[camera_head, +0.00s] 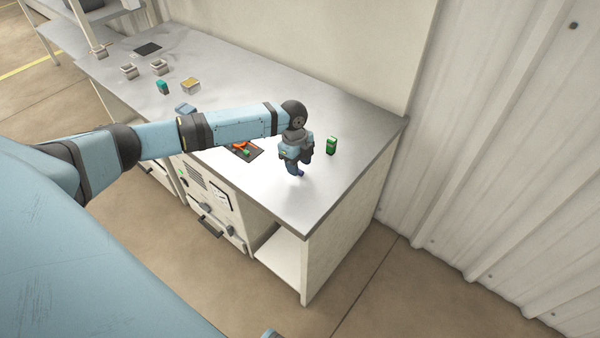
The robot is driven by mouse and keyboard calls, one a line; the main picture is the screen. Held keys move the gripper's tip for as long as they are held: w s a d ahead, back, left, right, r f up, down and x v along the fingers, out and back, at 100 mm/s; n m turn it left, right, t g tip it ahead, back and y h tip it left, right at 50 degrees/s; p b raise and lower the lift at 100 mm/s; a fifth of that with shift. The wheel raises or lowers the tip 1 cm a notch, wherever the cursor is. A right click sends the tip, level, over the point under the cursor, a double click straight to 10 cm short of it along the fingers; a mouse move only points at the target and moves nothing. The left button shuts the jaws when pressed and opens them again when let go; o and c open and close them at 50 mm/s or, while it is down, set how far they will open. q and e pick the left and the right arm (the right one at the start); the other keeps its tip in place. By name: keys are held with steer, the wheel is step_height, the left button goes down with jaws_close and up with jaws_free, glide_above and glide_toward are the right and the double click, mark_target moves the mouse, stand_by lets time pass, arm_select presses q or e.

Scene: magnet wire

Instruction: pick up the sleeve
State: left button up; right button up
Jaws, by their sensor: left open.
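I cannot tell for sure which thing is the sleeve. A small green block-like item with a dark band (331,146) stands upright on the grey metal bench top (350,115), near its right end. My left gripper (297,170) is open and points down close above the bench, just left of the green item and apart from it. A small dark blue shape shows at its fingertips; I cannot tell whether it is a finger or a separate thing. My right gripper is not in view.
A dark mat (247,153) with orange and green pieces lies left of my gripper, partly under my left arm. A teal item (162,87), a box with a yellow top (190,86) and small white bins (160,67) stand farther left. A wall runs behind the bench.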

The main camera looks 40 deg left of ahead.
arm_select(q)
step_height(320, 180, down, 2)
steer(key=shift+d+f, duration=0.1)
steer(key=c, duration=0.8)
steer(key=shift+c, duration=0.2)
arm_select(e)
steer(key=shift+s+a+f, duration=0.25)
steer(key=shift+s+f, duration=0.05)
